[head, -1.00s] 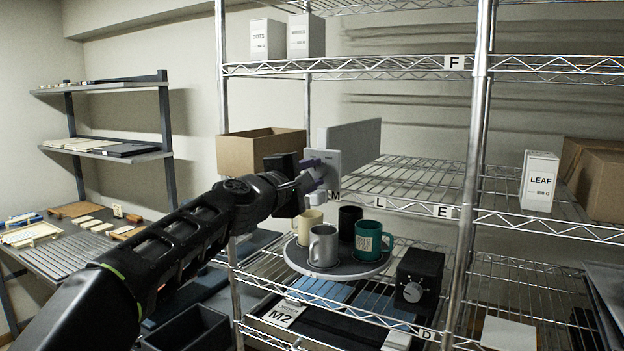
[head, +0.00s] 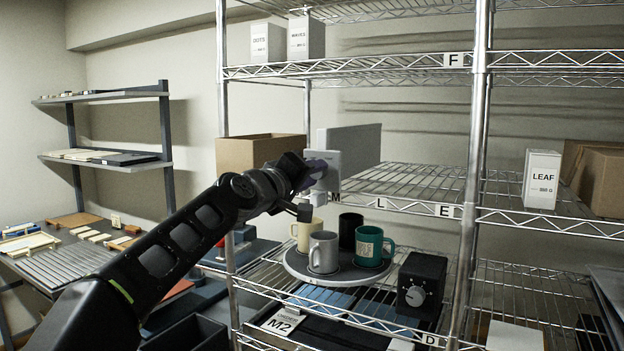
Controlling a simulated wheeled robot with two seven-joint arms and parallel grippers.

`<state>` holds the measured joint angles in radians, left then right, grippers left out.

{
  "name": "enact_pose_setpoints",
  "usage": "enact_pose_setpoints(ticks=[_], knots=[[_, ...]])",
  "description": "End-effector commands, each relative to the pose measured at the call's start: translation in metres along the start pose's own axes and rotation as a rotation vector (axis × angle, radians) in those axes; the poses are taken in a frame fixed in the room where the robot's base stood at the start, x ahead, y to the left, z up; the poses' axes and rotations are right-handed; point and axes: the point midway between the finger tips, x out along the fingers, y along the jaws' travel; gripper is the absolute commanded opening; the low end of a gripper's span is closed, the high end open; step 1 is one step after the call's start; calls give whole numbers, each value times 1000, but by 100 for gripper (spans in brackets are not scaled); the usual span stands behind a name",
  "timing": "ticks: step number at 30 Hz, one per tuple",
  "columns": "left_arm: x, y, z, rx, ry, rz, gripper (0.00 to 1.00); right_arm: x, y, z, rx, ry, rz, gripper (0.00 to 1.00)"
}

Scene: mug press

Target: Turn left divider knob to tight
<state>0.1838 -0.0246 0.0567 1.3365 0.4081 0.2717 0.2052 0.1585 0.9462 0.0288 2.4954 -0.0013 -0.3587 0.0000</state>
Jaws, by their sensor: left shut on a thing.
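A pale grey divider panel (head: 352,147) stands upright on the middle shelf by the left post, above the letter M. My left gripper (head: 318,168), with purplish fingers, is at the front end of this panel. It is shut on the left divider knob, which my fingers and wrist hide, so I cannot read its setting. My right gripper is not in view.
A round tray (head: 338,274) below holds a cream mug (head: 304,236), a grey mug (head: 323,254), a black mug (head: 349,230) and a teal mug (head: 370,248). A black box with a dial (head: 420,280) stands right of it. A cardboard box (head: 255,153) is behind my wrist.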

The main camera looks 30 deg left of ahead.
Motion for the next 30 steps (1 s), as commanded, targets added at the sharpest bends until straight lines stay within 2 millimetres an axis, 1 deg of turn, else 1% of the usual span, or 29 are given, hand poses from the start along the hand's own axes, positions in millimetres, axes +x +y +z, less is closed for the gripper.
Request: enact_pose_setpoints(ticks=[15, 16, 23, 30], knots=[[0, -2, 1, 26, -3, -3, 0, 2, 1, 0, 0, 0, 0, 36], [0, -2, 1, 26, -3, -3, 31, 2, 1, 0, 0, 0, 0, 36], [0, -1, 0, 25, -2, -2, 50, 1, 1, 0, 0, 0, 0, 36], [0, 0, 0, 24, -1, -1, 50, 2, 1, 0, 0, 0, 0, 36]])
